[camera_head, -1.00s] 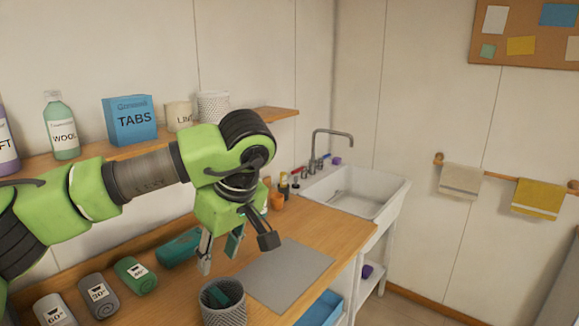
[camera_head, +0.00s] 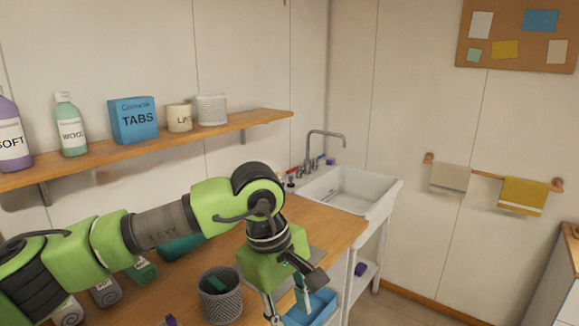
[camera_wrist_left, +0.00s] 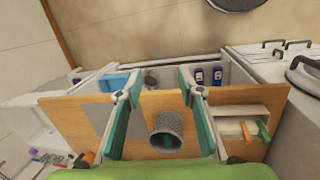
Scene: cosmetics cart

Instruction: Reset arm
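My left gripper (camera_head: 288,300) reaches over the front edge of the wooden counter (camera_head: 330,235), fingers pointing down. In the left wrist view its two green-padded fingers (camera_wrist_left: 158,110) are spread wide apart with nothing gripped. A grey woven cup (camera_head: 221,300) with a dark green item inside stands on the counter, left of the gripper in the head view. It shows between the fingers in the left wrist view (camera_wrist_left: 167,122), but lower, on the counter. My right gripper is in neither view.
A white sink (camera_head: 345,190) stands behind right. A blue bin (camera_head: 312,308) sits low near the gripper. Rolled cloths lie under my left arm. The floor at right is clear.

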